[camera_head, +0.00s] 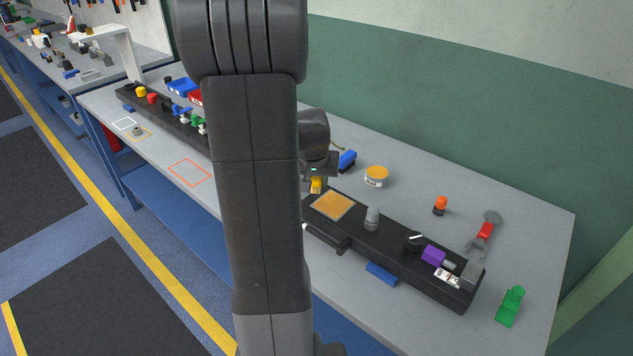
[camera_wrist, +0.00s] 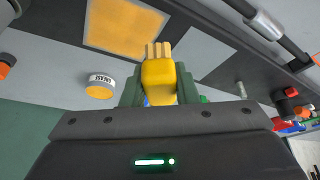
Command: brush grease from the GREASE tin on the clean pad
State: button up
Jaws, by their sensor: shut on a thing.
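My gripper (camera_wrist: 161,88) is shut on a yellow brush (camera_wrist: 158,78), whose pale bristles point towards the pad in the wrist view. In the head view the brush (camera_head: 316,185) shows just below my gripper (camera_head: 318,172), beside the pad's upper left corner. The square pad (camera_head: 333,206) looks amber-orange with a pale border, set in the black fixture; it also fills the top of the wrist view (camera_wrist: 115,28). I cannot tell whether the bristles touch it. The GREASE tin (camera_head: 376,177), white with an orange-yellow top, stands behind the pad; its label reads in the wrist view (camera_wrist: 100,86).
The black fixture (camera_head: 385,252) carries a grey peg (camera_head: 372,218), a black knob (camera_head: 414,241) and a purple block (camera_head: 433,255). A blue object (camera_head: 347,160) lies left of the tin. My arm hides the bench's middle.

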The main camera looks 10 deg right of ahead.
jog(key=shift+s+r+p, duration=0.1)
jog(key=shift+r+p, duration=0.85)
jog(key=shift+r, duration=0.85)
